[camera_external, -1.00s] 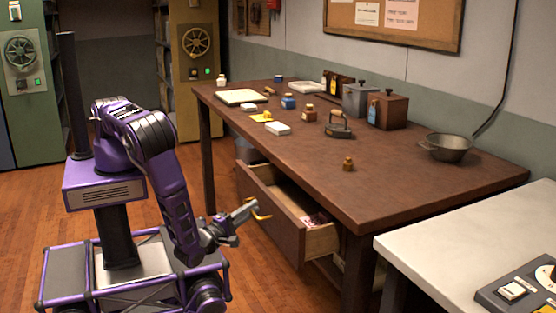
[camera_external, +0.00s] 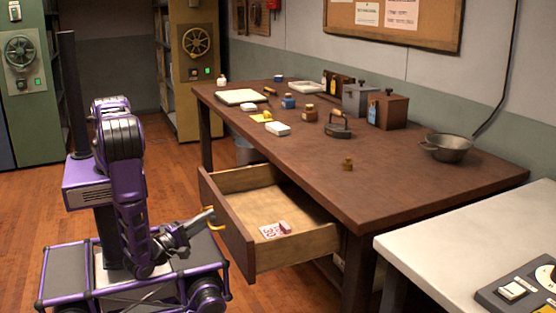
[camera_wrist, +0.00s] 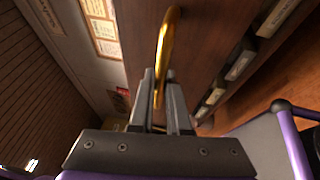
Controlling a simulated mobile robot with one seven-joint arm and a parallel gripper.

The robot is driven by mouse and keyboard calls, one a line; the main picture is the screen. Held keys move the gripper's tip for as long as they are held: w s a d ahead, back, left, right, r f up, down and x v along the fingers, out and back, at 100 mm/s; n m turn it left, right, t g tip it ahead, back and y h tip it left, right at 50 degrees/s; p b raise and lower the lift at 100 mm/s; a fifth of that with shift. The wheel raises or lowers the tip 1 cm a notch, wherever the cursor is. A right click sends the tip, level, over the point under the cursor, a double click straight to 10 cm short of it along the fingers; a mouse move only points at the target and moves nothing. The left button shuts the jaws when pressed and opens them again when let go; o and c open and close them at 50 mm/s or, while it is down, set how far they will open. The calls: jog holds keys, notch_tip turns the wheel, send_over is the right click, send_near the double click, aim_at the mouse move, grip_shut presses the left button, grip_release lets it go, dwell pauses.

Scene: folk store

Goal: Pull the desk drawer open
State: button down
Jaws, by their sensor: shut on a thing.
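The desk drawer (camera_external: 240,232) stands well out from under the brown desk (camera_external: 340,170), on the side facing my base. Its inside shows, with a small red and white item (camera_external: 274,230) lying on its floor. The brass drawer handle (camera_external: 212,218) is on the drawer front; it also shows in the wrist view (camera_wrist: 165,55). My gripper (camera_external: 205,220) is at the drawer front, shut on the handle. In the wrist view my two fingers (camera_wrist: 160,100) close around the lower part of the handle bar.
My base stands close in front of the drawer. The desk top holds small bottles, boxes, an iron (camera_external: 338,126) and a metal bowl (camera_external: 446,147). A white table (camera_external: 450,250) stands at the right. Wooden floor (camera_external: 40,215) is clear at the left.

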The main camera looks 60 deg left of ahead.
jog(key=c, duration=1.2)
grip_release()
jog(key=shift+o, duration=0.2)
jog(key=b+v, duration=0.1)
jog(key=v, duration=1.6)
jog(key=shift+s, duration=0.25)
jog(key=shift+d, duration=0.1)
